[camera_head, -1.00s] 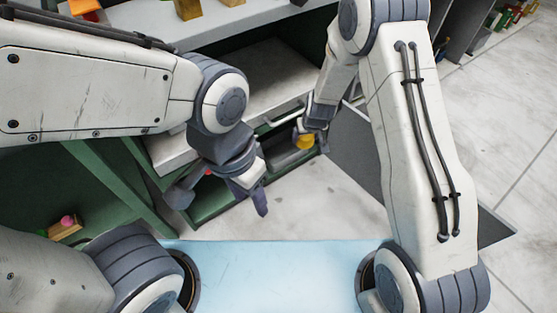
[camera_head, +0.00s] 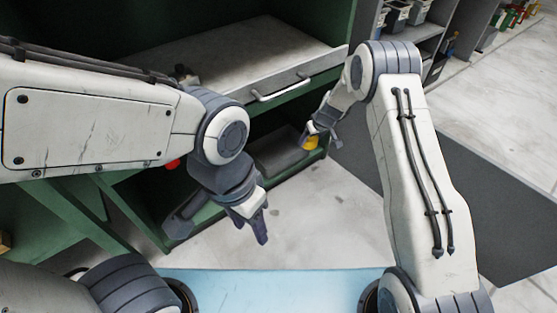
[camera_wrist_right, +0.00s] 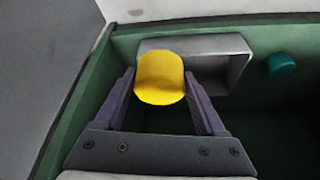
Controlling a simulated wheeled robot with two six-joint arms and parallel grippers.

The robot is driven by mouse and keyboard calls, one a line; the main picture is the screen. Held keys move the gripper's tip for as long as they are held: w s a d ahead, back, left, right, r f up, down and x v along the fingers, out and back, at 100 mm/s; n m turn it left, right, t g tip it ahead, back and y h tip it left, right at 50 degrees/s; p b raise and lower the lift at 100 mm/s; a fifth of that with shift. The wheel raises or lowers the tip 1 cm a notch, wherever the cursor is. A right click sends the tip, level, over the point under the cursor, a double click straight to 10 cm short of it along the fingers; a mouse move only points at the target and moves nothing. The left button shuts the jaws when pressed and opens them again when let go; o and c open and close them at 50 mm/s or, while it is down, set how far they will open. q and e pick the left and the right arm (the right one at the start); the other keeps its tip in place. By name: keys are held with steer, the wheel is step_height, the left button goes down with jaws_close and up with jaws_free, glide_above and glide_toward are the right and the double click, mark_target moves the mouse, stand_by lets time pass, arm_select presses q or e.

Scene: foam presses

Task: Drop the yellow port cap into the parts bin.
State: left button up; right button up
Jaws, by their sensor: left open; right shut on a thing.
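The yellow port cap (camera_head: 312,142) is held between the fingers of my right gripper (camera_head: 322,135). In the right wrist view the cap (camera_wrist_right: 160,77) sits between the two fingertips, above the green-walled lower compartment. A grey open box (camera_wrist_right: 238,62), which may be the parts bin, lies in that compartment just behind and to the right of the cap. In the head view a grey surface (camera_head: 280,152) shows in the same low compartment, left of the cap. My left gripper (camera_head: 225,220) is open and empty, pointing down in front of the green cabinet.
A teal round piece (camera_wrist_right: 280,64) is right of the grey box. Above the compartment is a grey drawer or tray with a metal handle (camera_head: 282,91). A dark mat (camera_head: 460,200) lies on the floor at right. Shelves with bins (camera_head: 405,12) stand behind.

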steer(key=a+f+b, duration=0.1)
steer(key=a+f, duration=0.1)
steer(key=a, duration=0.1)
steer(key=w+a+f+b, duration=0.1)
steer(key=a+f+b, duration=0.1)
steer(key=a, duration=0.2)
steer(key=a+f+b, duration=0.2)
steer(key=a, duration=0.1)
steer(key=shift+w+a+f, duration=0.35)
steer(key=shift+a, duration=0.05)
steer(key=shift+w+a+f+b, duration=0.15)
steer(key=shift+a+b, duration=0.15)
steer(key=shift+a, duration=0.2)
step_height(320, 180, down, 4)
steer(key=b, duration=0.3)
steer(key=shift+b, duration=0.35)
steer(key=shift+f, duration=0.45)
steer(key=shift+f, duration=0.1)
steer(key=o, duration=1.3)
